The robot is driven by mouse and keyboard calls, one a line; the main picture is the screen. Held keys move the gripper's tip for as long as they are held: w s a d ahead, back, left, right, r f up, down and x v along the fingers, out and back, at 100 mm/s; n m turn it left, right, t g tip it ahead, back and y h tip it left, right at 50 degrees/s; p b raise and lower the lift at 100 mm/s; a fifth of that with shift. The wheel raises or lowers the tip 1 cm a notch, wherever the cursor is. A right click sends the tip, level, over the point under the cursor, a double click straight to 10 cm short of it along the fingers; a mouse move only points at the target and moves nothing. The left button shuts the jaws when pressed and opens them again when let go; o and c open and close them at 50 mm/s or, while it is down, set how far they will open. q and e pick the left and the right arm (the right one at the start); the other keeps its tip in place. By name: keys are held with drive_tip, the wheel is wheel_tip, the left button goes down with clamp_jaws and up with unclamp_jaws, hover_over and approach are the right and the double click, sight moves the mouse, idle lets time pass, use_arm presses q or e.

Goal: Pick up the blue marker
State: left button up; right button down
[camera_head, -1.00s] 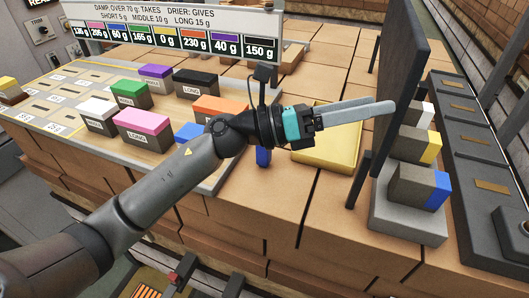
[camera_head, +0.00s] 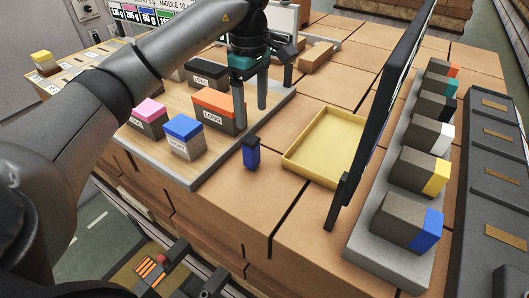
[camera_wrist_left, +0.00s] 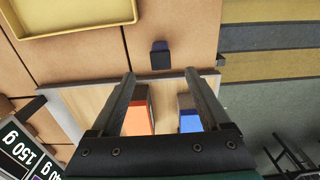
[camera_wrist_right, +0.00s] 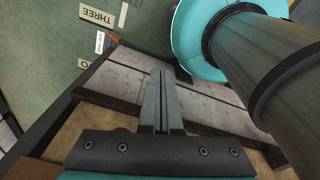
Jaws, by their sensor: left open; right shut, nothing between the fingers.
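The blue marker (camera_head: 251,154), a small upright blue piece with a dark top, stands on the brick surface between the wooden board and the yellow tray. It also shows in the left wrist view (camera_wrist_left: 160,58), just beyond the fingertips. My left gripper (camera_head: 251,112) points down, open and empty, above the board's edge and behind the marker, apart from it. Its two fingers also show in the left wrist view (camera_wrist_left: 160,76). My right gripper (camera_wrist_right: 162,76) is shut and empty in the right wrist view, away from the marker; it is not in the head view.
The wooden board (camera_head: 160,160) holds several blocks, including an orange-topped one (camera_head: 215,110) near my left fingers and a blue-topped one (camera_head: 183,137). The yellow tray (camera_head: 330,150) is right of the marker. A dark upright panel (camera_head: 385,110) stands beside a grey rack of blocks.

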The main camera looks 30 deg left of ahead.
sight(252, 140)
use_arm(q)
wheel_tip(252, 140, down, 9)
drive_tip(key=shift+s+a+r+p, duration=0.1)
drive_tip(key=shift+s+p, duration=0.05)
drive_tip(key=shift+p, duration=0.35)
drive_tip(key=shift+f, duration=0.5)
drive_tip(key=f, duration=0.2)
drive_tip(key=f+p, duration=0.1)
drive_tip(key=f, duration=0.1)
drive_tip(key=shift+a+f, duration=0.2)
drive_tip(key=shift+f, duration=0.2)
drive_tip(key=shift+w, duration=0.2)
clamp_jaws()
use_arm(e)
drive_tip(key=shift+s+a+r, duration=0.2)
drive_tip(key=shift+a+r, duration=0.2)
drive_tip(key=shift+r, duration=0.2)
drive_tip(key=shift+s+a+r, duration=0.2)
drive_tip(key=shift+a+r, duration=0.15)
drive_tip(key=shift+r, duration=0.2)
